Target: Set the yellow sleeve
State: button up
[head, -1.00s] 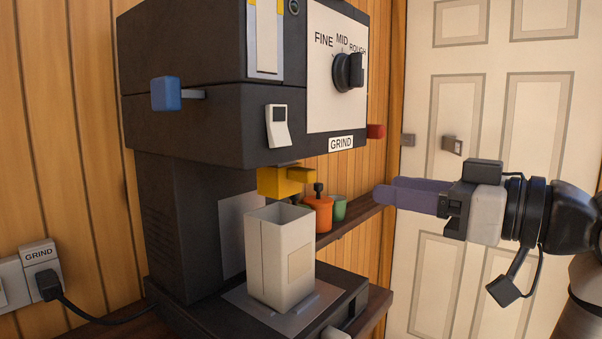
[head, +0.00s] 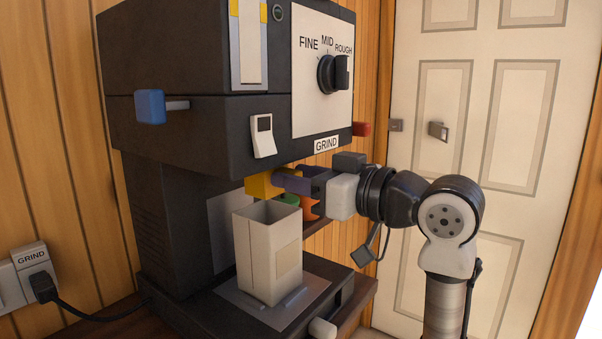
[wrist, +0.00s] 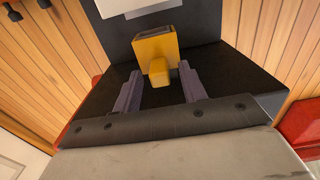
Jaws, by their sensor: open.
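The yellow sleeve (head: 268,184) sits under the dark grinder head, above the open-topped pale bin. In the wrist view it is a yellow block (wrist: 156,50) with a small tab (wrist: 187,72) pointing toward me. My gripper (head: 290,181) is at the sleeve's right side in the head view. In the wrist view its two purple fingers (wrist: 160,88) are open, one on each side of the tab, with a gap visible on both sides. In the head view my fingers hide part of the tab.
The grinder (head: 200,125) has a dial (head: 328,74), a blue knob (head: 150,106) and a red knob (head: 361,129). The pale bin (head: 262,262) stands on its base plate below the sleeve. An orange pot (head: 310,206) and a green pot (head: 289,199) are partly hidden behind my gripper.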

grip_shut()
notch_tip(320, 180, down, 5)
jog(key=b, duration=0.3)
jog(key=shift+b, duration=0.35)
grip_release()
jog(key=b+v, duration=0.3)
jog(key=v, duration=1.1)
